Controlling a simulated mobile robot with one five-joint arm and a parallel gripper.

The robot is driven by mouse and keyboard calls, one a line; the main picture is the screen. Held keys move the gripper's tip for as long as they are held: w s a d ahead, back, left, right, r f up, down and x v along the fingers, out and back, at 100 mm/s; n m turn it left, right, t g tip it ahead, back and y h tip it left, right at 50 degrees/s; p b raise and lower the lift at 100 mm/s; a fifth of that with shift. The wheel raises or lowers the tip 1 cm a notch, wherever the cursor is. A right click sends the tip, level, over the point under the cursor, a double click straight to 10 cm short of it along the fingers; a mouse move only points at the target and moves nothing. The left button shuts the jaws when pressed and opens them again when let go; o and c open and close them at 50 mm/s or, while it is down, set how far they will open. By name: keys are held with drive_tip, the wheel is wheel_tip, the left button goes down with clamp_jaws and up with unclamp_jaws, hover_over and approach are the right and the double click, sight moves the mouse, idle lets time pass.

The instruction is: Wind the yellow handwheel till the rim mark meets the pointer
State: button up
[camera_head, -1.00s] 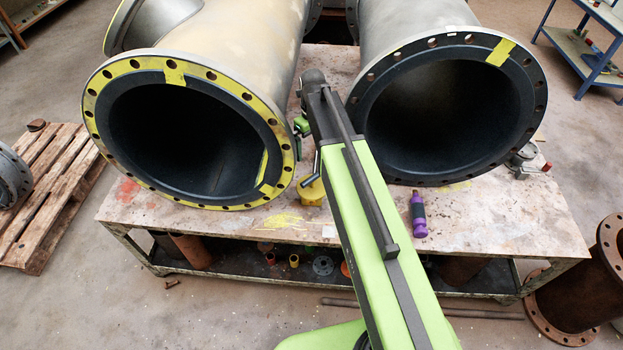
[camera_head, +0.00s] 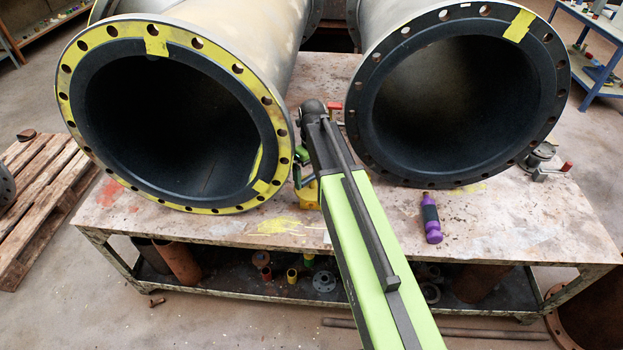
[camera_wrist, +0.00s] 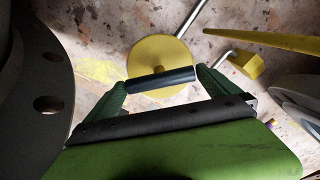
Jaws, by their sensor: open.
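The yellow handwheel (camera_wrist: 148,52) shows in the wrist view as a round yellow disc beyond my gripper. A dark cylindrical grip (camera_wrist: 160,80) lies across the disc's near part, between my two green fingers. My gripper (camera_wrist: 162,77) is open, one finger near each end of this grip; I cannot tell whether they touch it. In the head view my gripper (camera_head: 302,168) is low over the bench, beside a yellow part (camera_head: 307,194) that my arm partly hides. I cannot make out the rim mark or identify the pointer.
A yellow-rimmed pipe flange (camera_head: 75,115) stands close left of my arm, a dark flange (camera_head: 362,135) to the right. In the wrist view a metal rod with a yellow block (camera_wrist: 247,64) and a yellow bar (camera_wrist: 270,40) lie right.

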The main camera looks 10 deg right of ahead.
drive_tip(key=c, duration=1.1)
drive_tip(key=shift+n, duration=0.4)
drive_tip(key=n, duration=0.3)
drive_tip(key=shift+n, duration=0.4)
drive_tip(key=n, duration=0.4)
drive_tip(key=shift+n, duration=0.3)
drive_tip(key=n, duration=0.4)
drive_tip(key=shift+n, duration=2)
